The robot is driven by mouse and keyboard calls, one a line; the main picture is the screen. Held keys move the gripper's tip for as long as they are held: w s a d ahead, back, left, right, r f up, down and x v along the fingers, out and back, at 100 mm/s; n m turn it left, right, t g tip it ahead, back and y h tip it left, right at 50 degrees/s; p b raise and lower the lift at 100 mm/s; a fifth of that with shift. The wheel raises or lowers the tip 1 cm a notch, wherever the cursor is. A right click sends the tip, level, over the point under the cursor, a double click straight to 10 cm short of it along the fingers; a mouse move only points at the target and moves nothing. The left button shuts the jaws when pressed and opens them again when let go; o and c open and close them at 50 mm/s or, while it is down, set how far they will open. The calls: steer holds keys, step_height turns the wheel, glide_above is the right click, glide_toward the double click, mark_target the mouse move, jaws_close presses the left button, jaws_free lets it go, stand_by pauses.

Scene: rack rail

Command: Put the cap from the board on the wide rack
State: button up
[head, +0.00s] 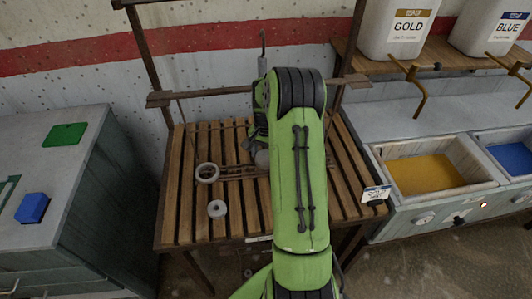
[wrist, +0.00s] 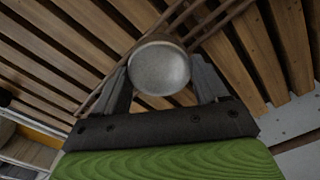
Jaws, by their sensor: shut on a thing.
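My gripper (wrist: 160,82) is shut on a round, grey, domed cap (wrist: 160,66), with one finger on each side of it. In the wrist view the cap is above wooden slats, next to thin brown rods (wrist: 208,30). I cannot tell whether it touches them. In the head view my green arm hides most of the gripper, and a pale part of the cap (head: 262,159) shows beside the arm. The rods form a low rack (head: 236,173) on the slatted wooden table (head: 183,205). I cannot tell which part is the board.
A pale ring (head: 207,165) and a smaller ring (head: 217,209) lie on the left slats. Brown posts and a crossbar (head: 195,94) stand behind. A grey cabinet (head: 65,170) with a blue block (head: 32,208) is left. Yellow (head: 425,174) and blue bins (head: 512,158) are right.

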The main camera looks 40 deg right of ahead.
steer(key=shift+f, duration=0.1)
steer(key=shift+f+b, duration=1.1)
steer(key=shift+f, duration=0.3)
steer(key=o, duration=1.1)
steer(key=shift+r, duration=0.1)
step_height(320, 180, up, 12)
steer(key=p, duration=0.2)
steer(key=shift+p, duration=0.3)
